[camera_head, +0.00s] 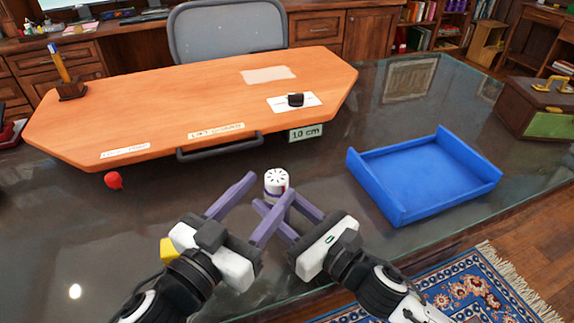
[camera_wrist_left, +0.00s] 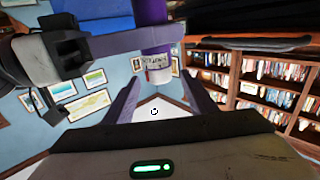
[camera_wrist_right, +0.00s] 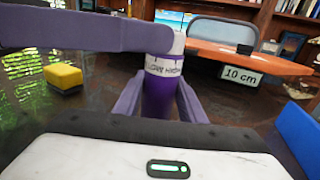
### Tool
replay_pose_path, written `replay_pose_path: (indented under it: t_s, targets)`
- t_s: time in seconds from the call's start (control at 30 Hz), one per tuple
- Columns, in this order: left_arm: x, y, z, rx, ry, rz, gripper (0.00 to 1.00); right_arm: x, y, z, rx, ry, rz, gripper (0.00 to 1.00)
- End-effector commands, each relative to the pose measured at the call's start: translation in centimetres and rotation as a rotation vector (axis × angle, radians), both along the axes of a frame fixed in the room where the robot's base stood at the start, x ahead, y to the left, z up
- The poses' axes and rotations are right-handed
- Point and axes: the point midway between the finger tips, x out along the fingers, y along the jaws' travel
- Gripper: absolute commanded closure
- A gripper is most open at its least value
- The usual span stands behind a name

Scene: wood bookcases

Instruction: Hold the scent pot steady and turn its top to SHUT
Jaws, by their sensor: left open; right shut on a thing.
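The scent pot (camera_head: 276,183) stands upright at the table's near side, with a white slotted top and a purple body. The right wrist view shows its purple body (camera_wrist_right: 158,98) between the fingers and a white lettered band (camera_wrist_right: 164,66); the lettering is too small to read surely. My right gripper (camera_head: 275,199) is shut on the body. My left gripper (camera_head: 271,184) is open, its fingertips near the top on either side. In the left wrist view the pot's white end (camera_wrist_left: 158,70) lies near the fingertips; contact is not visible. The setting of the top cannot be read.
An orange wooden board (camera_head: 190,100) lies behind, with a dark handle (camera_head: 233,146) and a "10 cm" tag (camera_head: 305,132). A blue tray (camera_head: 425,178) is at right, a red thing (camera_head: 113,180) at left. A yellow block (camera_wrist_right: 63,77) lies left. Dark table is clear between pot and tray.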

Motion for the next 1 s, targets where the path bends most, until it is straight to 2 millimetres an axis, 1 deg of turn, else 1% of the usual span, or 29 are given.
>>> replay_pose_path:
  t_s: [0.03, 0.2, 0.4, 0.6, 0.83, 0.97, 1.0]
  targets:
    - [1.1, -0.6, 0.2, 0.000, -0.004, 0.000, 0.48, 0.0, 0.0, 0.0, 0.000, 0.000, 0.000, 0.91]
    - [3.9, -2.5, 0.2, 0.000, -0.005, 0.000, 0.48, 0.0, 0.0, 0.0, 0.000, 0.000, 0.000, 0.91]
    - [6.1, -3.9, 0.1, 0.001, -0.003, -0.001, 0.48, 0.0, 0.0, 0.0, 0.000, 0.000, 0.000, 0.91]
    - [6.9, -4.4, 0.0, 0.003, -0.002, -0.001, 0.48, 0.0, 0.0, 0.0, 0.000, 0.000, 0.000, 0.91]
    - [6.9, -4.4, 0.0, 0.002, -0.002, -0.001, 0.48, 0.0, 0.0, 0.0, 0.000, 0.000, -0.001, 0.91]
    - [6.9, -4.4, 0.0, 0.002, -0.002, -0.001, 0.70, 0.0, 0.0, 0.0, 0.000, 0.000, 0.000, 0.91]
    - [6.9, -4.4, 0.0, 0.002, -0.002, -0.001, 0.77, 0.0, 0.0, 0.0, 0.000, 0.000, 0.000, 0.91]
